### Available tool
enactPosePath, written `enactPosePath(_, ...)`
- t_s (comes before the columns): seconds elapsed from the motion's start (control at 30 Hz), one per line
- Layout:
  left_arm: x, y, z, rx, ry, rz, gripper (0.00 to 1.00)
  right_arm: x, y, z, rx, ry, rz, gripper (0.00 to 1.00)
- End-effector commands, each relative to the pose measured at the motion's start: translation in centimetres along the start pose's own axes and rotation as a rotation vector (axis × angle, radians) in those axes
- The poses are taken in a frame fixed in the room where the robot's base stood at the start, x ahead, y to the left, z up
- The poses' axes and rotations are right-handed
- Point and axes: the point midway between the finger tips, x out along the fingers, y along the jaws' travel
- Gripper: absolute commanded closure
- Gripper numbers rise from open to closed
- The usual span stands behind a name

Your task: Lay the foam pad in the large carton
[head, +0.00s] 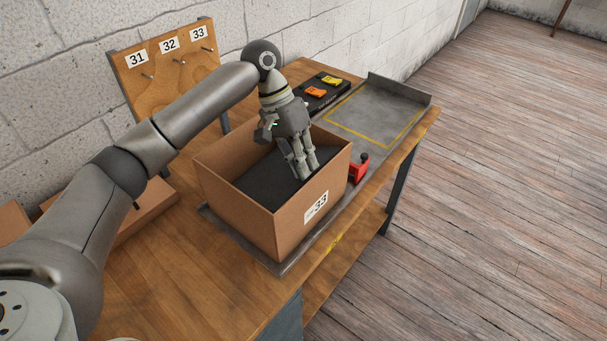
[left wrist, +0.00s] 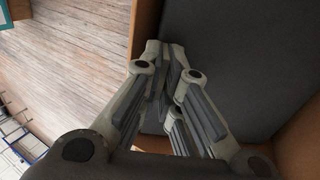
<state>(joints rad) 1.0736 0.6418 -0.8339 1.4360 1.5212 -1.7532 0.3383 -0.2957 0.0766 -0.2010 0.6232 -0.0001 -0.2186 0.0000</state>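The foam pad (head: 267,182) is a flat dark grey sheet. It lies inside the large carton (head: 316,224), an open brown box labelled 33. The pad (left wrist: 249,62) also fills much of the left wrist view, with carton walls beside it. My left gripper (head: 302,175) points down into the carton near its right-hand wall, over the pad's edge. Whether the fingertips touch the pad is hard to tell. My right gripper is not in view.
A red object (head: 358,170) stands just right of the carton. Behind are a black tray (head: 322,95) with orange and yellow pieces and a grey plate (head: 376,112) outlined in yellow. A pegboard (head: 170,75) numbered 31 to 33 stands at the back left.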

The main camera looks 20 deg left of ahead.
Motion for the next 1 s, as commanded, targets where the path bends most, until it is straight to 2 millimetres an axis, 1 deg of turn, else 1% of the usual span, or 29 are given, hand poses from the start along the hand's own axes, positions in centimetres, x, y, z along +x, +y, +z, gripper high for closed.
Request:
enactPosePath(0.17,1.0,-0.5,0.0,-0.003,-0.001,0.0,1.0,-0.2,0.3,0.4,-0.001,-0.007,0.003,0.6)
enactPosePath(0.33,3.2,-1.5,0.1,-0.004,-0.002,0.001,1.0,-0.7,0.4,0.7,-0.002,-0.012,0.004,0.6)
enactPosePath(0.43,4.2,-2.0,0.1,-0.001,0.001,0.0,1.0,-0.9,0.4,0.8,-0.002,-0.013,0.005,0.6)
enactPosePath(0.77,4.5,-2.1,0.1,-0.001,0.0,0.0,1.0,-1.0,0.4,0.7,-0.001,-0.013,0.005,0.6)
enactPosePath(0.8,4.5,-2.1,0.1,-0.001,0.001,0.0,0.93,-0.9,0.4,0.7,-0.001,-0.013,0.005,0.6)
enactPosePath(0.87,4.5,-2.1,0.1,-0.001,0.001,0.0,0.86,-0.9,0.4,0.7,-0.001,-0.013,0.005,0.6)
enactPosePath(1.0,4.5,-2.1,0.1,-0.001,0.001,0.0,0.86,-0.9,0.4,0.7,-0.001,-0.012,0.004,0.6)
